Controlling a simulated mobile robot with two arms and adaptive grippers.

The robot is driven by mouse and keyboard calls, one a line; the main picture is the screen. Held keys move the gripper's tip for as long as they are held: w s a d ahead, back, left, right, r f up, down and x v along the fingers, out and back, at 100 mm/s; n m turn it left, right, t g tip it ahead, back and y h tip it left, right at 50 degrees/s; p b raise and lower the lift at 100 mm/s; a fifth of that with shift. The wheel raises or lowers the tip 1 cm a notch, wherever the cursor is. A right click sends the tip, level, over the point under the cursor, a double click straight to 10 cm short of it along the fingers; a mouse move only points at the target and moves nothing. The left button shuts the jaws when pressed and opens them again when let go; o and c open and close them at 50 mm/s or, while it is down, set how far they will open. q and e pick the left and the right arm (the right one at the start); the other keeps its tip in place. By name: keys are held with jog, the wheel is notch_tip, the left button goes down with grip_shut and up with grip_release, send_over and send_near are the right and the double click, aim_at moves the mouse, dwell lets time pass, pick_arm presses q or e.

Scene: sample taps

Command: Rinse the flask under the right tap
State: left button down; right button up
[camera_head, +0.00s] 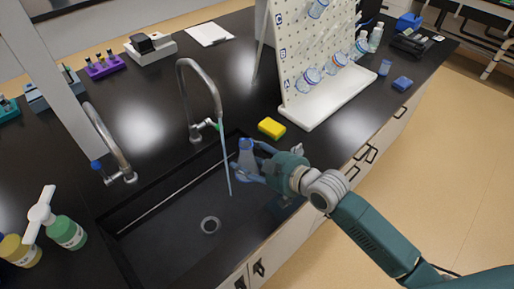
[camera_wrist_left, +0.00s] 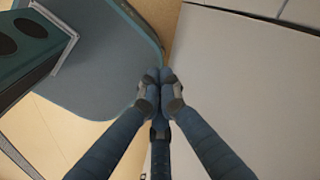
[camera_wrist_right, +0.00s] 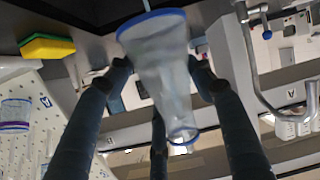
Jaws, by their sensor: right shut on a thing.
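The right tap (camera_head: 203,82), with a green mark, runs a thin water stream (camera_head: 227,165) into the sink. In the head view the stream passes just left of the flask; whether it touches it I cannot tell. My left gripper (camera_wrist_left: 166,78) is shut and empty, away from the sink.
The black sink (camera_head: 165,219) has a round drain. The left tap (camera_head: 109,143) has a blue mark and shows no water. A yellow sponge (camera_head: 271,128) lies behind my right gripper. A white pegboard rack (camera_head: 322,103) with glassware stands beyond it. Soap bottles (camera_head: 65,232) stand left.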

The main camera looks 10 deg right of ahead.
jog(key=shift+w+a+f+b, duration=0.15)
jog(key=shift+w+f+b, duration=0.15)
jog(key=shift+w+f, duration=0.05)
jog(key=r+b+x, duration=0.1)
jog(key=b+x, duration=0.4)
jog(key=x, duration=0.5)
jog(key=shift+w+a+r, duration=0.2)
jog(key=shift+w+r, duration=0.05)
jog(key=shift+w, duration=0.35)
dwell(2.3)
jog(key=shift+s+f+p+v, duration=0.1)
jog(key=shift+f+p+v, duration=0.2)
jog(key=shift+p+v, duration=1.45)
jog(key=shift+s+f+p+v, duration=0.2)
jog(key=shift+p+v, duration=0.75)
jog(key=shift+v, duration=1.6)
jog(key=shift+s+f+p+v, duration=0.1)
jog(key=shift+f+p+v, duration=0.25)
jog(key=shift+p+v, duration=1.4)
jog(key=shift+s+d+r+b, duration=0.15)
jog(key=shift+s+d+b, duration=0.1)
jog(key=shift+b, duration=0.15)
